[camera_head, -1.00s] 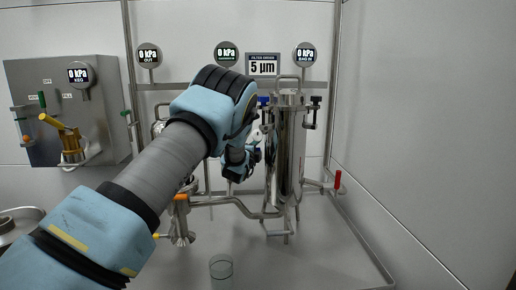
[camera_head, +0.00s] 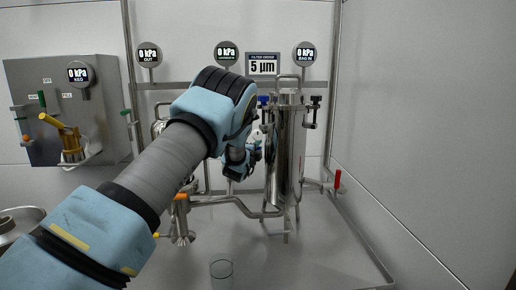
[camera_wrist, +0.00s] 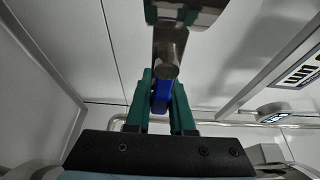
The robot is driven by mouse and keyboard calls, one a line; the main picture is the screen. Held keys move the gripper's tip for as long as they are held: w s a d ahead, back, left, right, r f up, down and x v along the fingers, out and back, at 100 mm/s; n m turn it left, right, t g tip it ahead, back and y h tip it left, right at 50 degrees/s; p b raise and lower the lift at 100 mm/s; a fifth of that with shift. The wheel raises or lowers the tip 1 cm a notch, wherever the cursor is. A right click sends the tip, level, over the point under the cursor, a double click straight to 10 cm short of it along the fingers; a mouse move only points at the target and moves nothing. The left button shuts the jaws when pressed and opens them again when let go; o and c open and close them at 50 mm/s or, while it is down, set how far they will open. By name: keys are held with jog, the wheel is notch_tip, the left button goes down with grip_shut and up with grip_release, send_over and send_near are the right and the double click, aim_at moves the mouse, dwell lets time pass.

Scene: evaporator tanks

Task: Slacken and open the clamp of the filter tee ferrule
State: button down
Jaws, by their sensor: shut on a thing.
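My gripper (camera_wrist: 161,105) has green fingers, and they are closed around a small blue knob (camera_wrist: 160,92). The knob sits at the end of a metal stem or fitting (camera_wrist: 168,58) that runs up in the wrist view. In the head view my gripper (camera_head: 254,153) is at the left side of the tall steel filter housing (camera_head: 290,150), at mid-height. The filter tee ferrule and its clamp band are mostly hidden there behind my wrist and arm. I cannot tell whether the clamp band is open or closed.
A blue knob (camera_head: 263,100) and a dark knob (camera_head: 315,100) flank the housing top. Pipes and a red-handled valve (camera_head: 338,181) are low on the right. A grey keg panel (camera_head: 68,110) is at left.

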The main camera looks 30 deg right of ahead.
dwell(0.3)
jog(key=shift+s+a+m+g+h+b, duration=0.1)
jog(key=shift+s+m+g+h+b, duration=0.35)
jog(key=shift+m+g+h, duration=0.45)
jog(key=shift+s+m+g+h+b, duration=0.25)
jog(key=shift+s+m+g+h, duration=0.35)
jog(key=shift+g, duration=0.6)
jog(key=shift+w, duration=0.15)
jog(key=c, duration=0.8)
grip_release()
jog(key=v, duration=0.7)
jog(key=shift+a, duration=0.2)
